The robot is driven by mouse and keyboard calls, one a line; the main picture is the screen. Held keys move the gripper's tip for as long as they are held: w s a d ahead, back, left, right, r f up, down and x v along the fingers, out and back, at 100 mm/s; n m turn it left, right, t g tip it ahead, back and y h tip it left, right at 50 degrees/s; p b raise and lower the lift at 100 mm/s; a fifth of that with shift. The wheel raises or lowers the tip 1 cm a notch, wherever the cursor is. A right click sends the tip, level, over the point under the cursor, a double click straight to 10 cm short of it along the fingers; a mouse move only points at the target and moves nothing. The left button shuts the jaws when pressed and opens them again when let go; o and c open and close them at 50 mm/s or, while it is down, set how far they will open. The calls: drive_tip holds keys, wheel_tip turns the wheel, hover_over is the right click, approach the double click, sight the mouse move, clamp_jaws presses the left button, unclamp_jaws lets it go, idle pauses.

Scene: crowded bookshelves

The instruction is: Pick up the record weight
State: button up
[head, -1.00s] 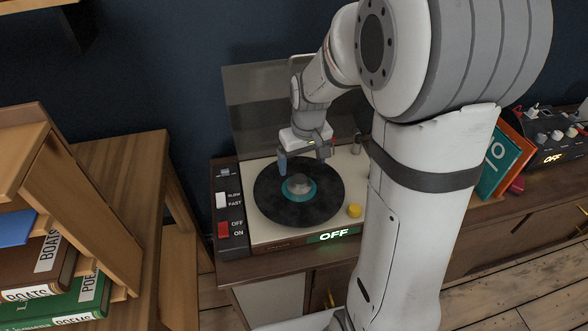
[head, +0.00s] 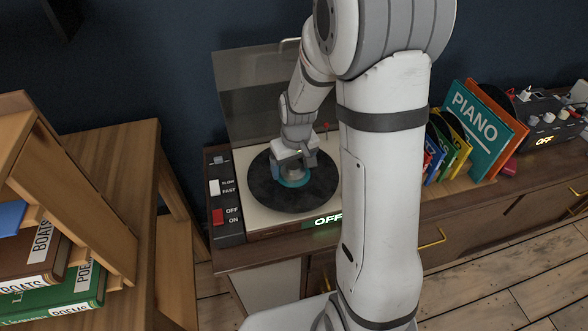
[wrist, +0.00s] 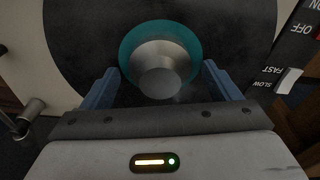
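The record weight (wrist: 160,68) is a silver-grey metal piece standing on the teal label at the middle of the black record. In the head view the record weight (head: 293,172) shows only in part, under my gripper (head: 292,164). In the wrist view my gripper (wrist: 156,88) is open, its two blue fingers apart on either side of the weight's near end, with gaps left and right. The black record (head: 262,194) lies flat on the turntable (head: 270,217).
The turntable's raised lid (head: 240,95) stands behind my arm. Its switch panel (head: 224,200) is at the left, and a lit OFF sign (head: 325,220) is at the front. A wooden shelf (head: 110,170) with books stands left. Upright records (head: 478,128) stand right on the cabinet.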

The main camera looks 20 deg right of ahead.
drive_tip(key=c, duration=1.1)
drive_tip(key=shift+c, duration=0.2)
